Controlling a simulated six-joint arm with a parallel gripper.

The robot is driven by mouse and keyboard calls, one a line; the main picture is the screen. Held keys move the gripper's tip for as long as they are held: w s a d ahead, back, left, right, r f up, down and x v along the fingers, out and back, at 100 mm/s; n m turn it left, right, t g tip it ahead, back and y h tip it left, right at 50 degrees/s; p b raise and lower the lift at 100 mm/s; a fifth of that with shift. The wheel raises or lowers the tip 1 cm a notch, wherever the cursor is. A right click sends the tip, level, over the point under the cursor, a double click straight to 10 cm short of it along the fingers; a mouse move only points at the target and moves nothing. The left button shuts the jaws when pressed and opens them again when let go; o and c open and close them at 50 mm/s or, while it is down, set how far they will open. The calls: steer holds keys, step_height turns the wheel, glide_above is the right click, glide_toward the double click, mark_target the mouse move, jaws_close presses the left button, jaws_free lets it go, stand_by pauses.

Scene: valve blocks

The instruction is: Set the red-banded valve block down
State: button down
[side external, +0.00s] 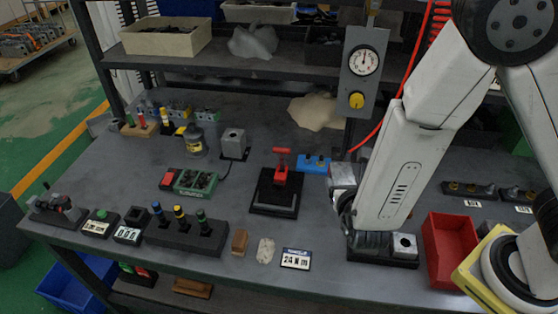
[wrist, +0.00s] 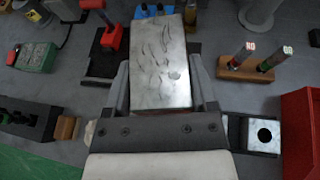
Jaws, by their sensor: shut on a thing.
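My gripper (wrist: 160,95) is shut on a grey metal valve block (wrist: 160,60), held between its two fingers. The block's broad face with dark scratch-like marks fills the middle of the wrist view; no red band shows on it. In the side view part of the held block (side external: 343,176) shows left of my forearm, above the bench. My gripper (side external: 346,208) is mostly hidden there by the arm. Below and to the right, a black fixture (side external: 372,254) carries another metal block with a hole (side external: 404,245), also seen in the wrist view (wrist: 263,134). The gap under the held block cannot be told.
A red bin (side external: 450,250) stands right of the fixture. A red toggle clamp on a black base (side external: 274,205) and a blue block (side external: 314,163) stand left. A wooden stand with two tipped pieces (wrist: 245,70) is right of the held block. A label card (side external: 296,259) lies in front.

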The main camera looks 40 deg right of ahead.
steer(key=w+d+r+n+t+y, duration=0.1)
steer(key=w+d+r, duration=0.3)
steer(key=r, duration=0.3)
steer(key=w+d+r+n+y, duration=0.2)
steer(key=w+d+r, duration=0.1)
steer(key=w+r, duration=0.4)
steer(key=shift+w+d+r+t+y, duration=0.3)
steer(key=shift+d+r+t, duration=0.1)
steer(key=shift+r, duration=0.3)
steer(key=s+d+f+m+g+h, duration=0.3)
steer(key=s+d+f+m+h, duration=0.25)
steer(key=s+d+f, duration=1.15)
steer(key=s+d+f+m+g+h, duration=0.2)
steer(key=s+d+f+m+g, duration=0.1)
steer(key=s+d+m+g, duration=0.4)
steer(key=s+d+f+m+g+h, duration=0.2)
steer(key=s+d+m+g, duration=0.25)
steer(key=d, duration=0.55)
steer(key=s+d+m+g+y, duration=0.1)
steer(key=s+m+g+y, duration=0.1)
steer(key=s, duration=0.4)
steer(key=s+d+r+m+g+y, duration=0.1)
steer(key=s+d+m+g+y, duration=0.1)
steer(key=s+m+g, duration=0.2)
steer(key=s+g, duration=0.2)
steer(key=s, duration=0.1)
steer(key=shift+s+d, duration=0.15)
steer(key=shift+d, duration=0.1)
